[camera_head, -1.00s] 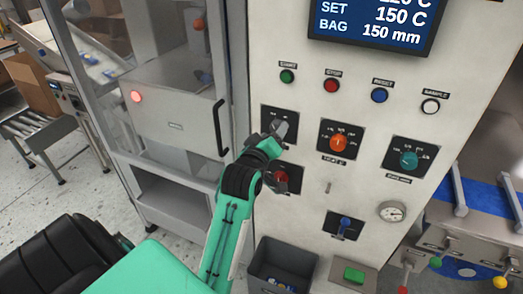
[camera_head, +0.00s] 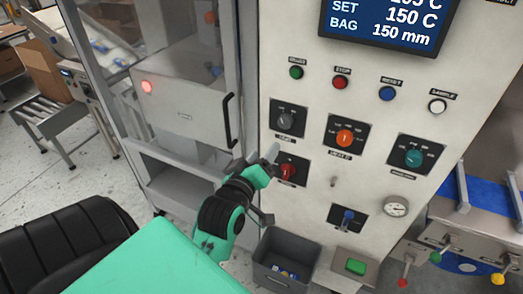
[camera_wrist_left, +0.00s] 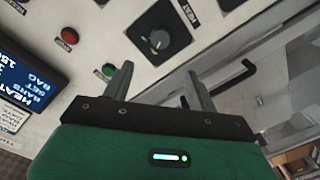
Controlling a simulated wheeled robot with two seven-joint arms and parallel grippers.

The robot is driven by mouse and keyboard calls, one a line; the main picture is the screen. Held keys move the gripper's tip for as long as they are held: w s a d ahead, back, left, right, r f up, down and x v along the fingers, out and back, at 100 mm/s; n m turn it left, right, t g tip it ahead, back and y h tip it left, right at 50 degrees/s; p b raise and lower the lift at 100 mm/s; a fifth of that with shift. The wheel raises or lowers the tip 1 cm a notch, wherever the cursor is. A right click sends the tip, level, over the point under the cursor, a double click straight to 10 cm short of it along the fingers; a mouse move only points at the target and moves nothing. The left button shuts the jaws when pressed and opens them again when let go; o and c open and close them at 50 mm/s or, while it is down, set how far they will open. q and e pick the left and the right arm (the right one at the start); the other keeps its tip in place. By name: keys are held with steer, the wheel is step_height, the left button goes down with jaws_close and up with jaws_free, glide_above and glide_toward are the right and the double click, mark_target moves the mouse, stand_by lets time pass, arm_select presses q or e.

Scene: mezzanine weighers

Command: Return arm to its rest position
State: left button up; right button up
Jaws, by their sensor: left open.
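My left arm, green and black, reaches up in the middle of the head view. My left gripper (camera_head: 269,186) is open, its jaws apart and empty. It is in front of the lower left part of the white control panel (camera_head: 317,205), near the red knob (camera_head: 287,172), which it partly overlaps in the picture. The grey knob (camera_head: 286,120) above it is clear of the fingers. In the left wrist view the open fingers (camera_wrist_left: 159,82) point toward the panel, with a dark knob (camera_wrist_left: 159,40) beyond them and nothing between them. My right gripper is not in view.
Other controls on the panel include an orange knob (camera_head: 345,138), a teal knob (camera_head: 413,158) and a blue lever (camera_head: 348,215). A grey bin (camera_head: 267,277) stands below the gripper, beside a green button (camera_head: 356,267). A cabinet with a black handle (camera_head: 229,120) is to the left.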

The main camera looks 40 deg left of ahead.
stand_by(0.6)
arm_select(q)
steer(key=w+d+f+m+g+h, duration=0.1)
steer(key=d+f+m+g, duration=0.15)
steer(key=f, duration=0.95)
steer(key=w+d+f+m+g+h, duration=0.1)
steer(key=w+d+f+h, duration=0.15)
steer(key=f, duration=0.85)
steer(key=d+f+m+g+h, duration=0.1)
steer(key=d+f+m+g, duration=0.15)
steer(key=f, duration=0.95)
steer(key=s+d+f+m+g, duration=0.2)
steer(key=s+f, duration=0.3)
steer(key=f, duration=0.5)
steer(key=s+d+f+m+g, duration=0.1)
steer(key=s+d+f+g, duration=0.1)
steer(key=s+f, duration=0.6)
steer(key=s+a+f+m+g, duration=0.2)
steer(key=s+f+g, duration=0.1)
steer(key=s+f, duration=0.7)
steer(key=s+a+f+m+g, duration=0.2)
steer(key=s+f, duration=0.8)
steer(key=s, duration=0.8)
steer(key=shift+a+f+m+g, duration=0.3)
steer(key=shift+a+m+g, duration=0.1)
steer(key=shift+a+g, duration=0.15)
